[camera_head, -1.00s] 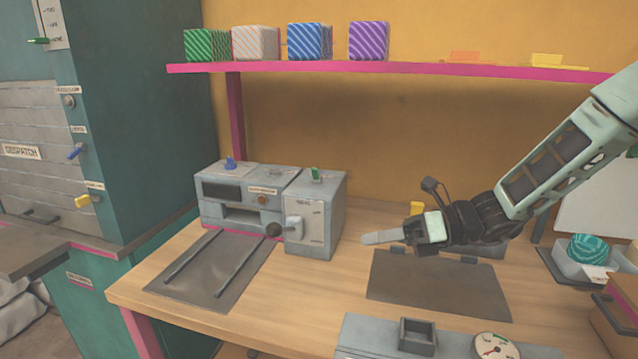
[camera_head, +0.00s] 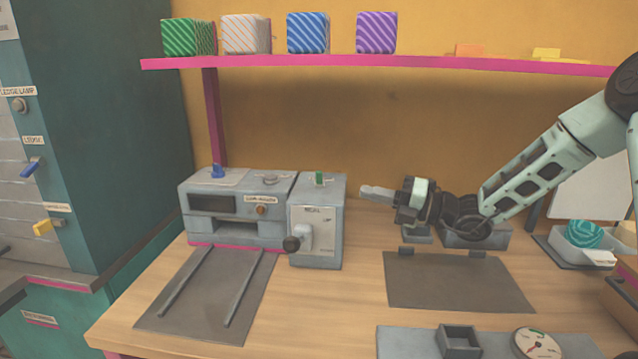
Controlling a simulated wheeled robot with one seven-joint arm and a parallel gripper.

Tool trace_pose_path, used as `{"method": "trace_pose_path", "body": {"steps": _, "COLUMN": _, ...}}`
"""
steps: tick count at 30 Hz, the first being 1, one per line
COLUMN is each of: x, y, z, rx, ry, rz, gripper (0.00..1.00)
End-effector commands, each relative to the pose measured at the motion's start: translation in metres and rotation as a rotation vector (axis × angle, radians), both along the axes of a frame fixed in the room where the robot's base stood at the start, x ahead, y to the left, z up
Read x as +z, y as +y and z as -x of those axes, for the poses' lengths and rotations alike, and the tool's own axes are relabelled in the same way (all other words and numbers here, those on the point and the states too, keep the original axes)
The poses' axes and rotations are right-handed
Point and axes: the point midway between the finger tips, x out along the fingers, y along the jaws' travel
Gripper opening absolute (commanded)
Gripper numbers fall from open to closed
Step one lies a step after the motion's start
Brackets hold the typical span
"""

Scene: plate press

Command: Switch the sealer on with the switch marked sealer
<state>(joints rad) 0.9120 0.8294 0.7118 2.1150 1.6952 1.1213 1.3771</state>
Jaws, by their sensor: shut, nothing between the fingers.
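A grey machine (camera_head: 235,212) stands at the back left of the bench. It has a dark window, a slot, a blue knob (camera_head: 217,171) on top and a small round orange-brown control (camera_head: 261,210) beside a label too small to read for sure. No label clearly reads sealer. My gripper (camera_head: 364,192) is shut and empty, pointing left just right of the box, apart from it.
A dark plate (camera_head: 456,283) lies on the bench below my arm. A pink shelf (camera_head: 380,62) with striped boxes runs above. A teal cabinet (camera_head: 130,120) with labelled switches stands at left. A gauge (camera_head: 537,344) and small square tray (camera_head: 458,341) are in front.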

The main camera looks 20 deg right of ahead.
Motion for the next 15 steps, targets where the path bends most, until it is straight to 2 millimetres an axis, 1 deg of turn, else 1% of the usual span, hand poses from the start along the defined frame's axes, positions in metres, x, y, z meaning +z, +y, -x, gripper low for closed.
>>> {"method": "trace_pose_path", "body": {"steps": 8, "x": 0.0, "y": 0.003, "z": -0.001, "rx": 0.002, "ry": -0.001, "rz": 0.001, "gripper": 0.0}}
{"method": "trace_pose_path", "body": {"steps": 11, "x": 0.001, "y": 0.01, "z": -0.006, "rx": 0.003, "ry": -0.001, "rz": 0.0, "gripper": 0.0}}
{"method": "trace_pose_path", "body": {"steps": 15, "x": 0.004, "y": 0.028, "z": -0.019, "rx": 0.004, "ry": 0.0, "rz": 0.0, "gripper": 0.0}}
